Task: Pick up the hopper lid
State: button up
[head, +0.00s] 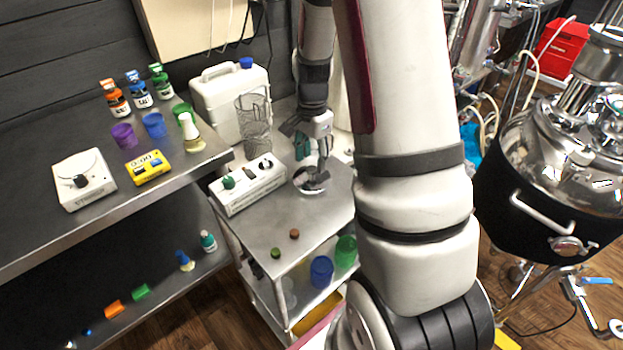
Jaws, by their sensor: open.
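A pale round piece (303,188), which looks like the hopper lid, lies on the top of the metal cart (330,212). My gripper (316,177) is open and points down over this piece, with its fingers at or just above it. The fingers cover part of the piece, so I cannot tell whether they touch it or sit around it.
Small brown and green caps (276,253) lie on the cart's front. A steel kettle (560,170) is on the right.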

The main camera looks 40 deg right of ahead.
aim_at(312, 168)
jog(key=f, duration=0.5)
jog(key=shift+w+d, duration=0.15)
jog(key=shift+w, duration=0.05)
grip_shut()
